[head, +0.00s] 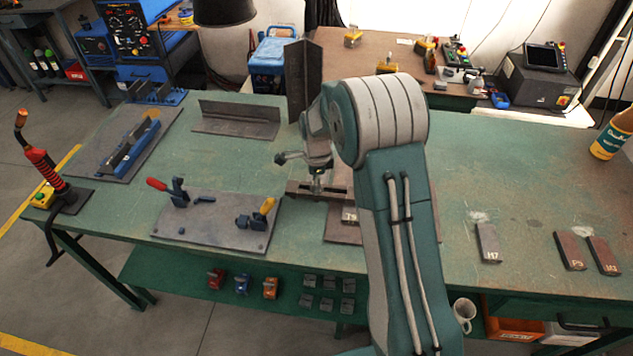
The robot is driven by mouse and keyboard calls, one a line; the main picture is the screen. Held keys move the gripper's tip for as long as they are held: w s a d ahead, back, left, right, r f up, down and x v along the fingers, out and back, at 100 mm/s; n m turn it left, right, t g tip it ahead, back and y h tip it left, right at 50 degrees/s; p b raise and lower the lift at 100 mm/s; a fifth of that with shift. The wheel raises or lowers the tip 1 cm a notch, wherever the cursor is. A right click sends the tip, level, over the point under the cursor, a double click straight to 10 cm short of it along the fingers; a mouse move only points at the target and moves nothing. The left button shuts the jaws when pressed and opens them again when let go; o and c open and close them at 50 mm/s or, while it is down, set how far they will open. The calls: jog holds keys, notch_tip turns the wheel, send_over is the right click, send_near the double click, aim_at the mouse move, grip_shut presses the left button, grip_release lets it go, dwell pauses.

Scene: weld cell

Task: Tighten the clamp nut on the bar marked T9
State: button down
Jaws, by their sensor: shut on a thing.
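The bar marked T9 (349,215) lies near the middle front of the green table, partly hidden behind my arm. A dark clamp strap (298,190) lies across this spot, with a small upright metal stud (316,181) rising at it. My gripper (317,170) is over the stud, pointing down, and is shut on what looks like the clamp nut there. The nut itself is mostly hidden by the fingers. A dark bar with a round knob (281,159) sticks out to the left at gripper height.
Bars marked H7 (487,243), P3 (570,251) and U3 (604,255) lie to the right. A plate with toggle clamps (216,232) lies front left. An upright dark plate (303,80) and an angle piece (238,120) stand behind. The table right of my arm is mostly clear.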

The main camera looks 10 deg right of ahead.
jog(key=shift+w+r, duration=0.1)
jog(key=shift+w, duration=0.05)
jog(key=shift+c, duration=1.5)
grip_release()
jog(key=shift+a, duration=0.1)
notch_tip(320, 180, up, 12)
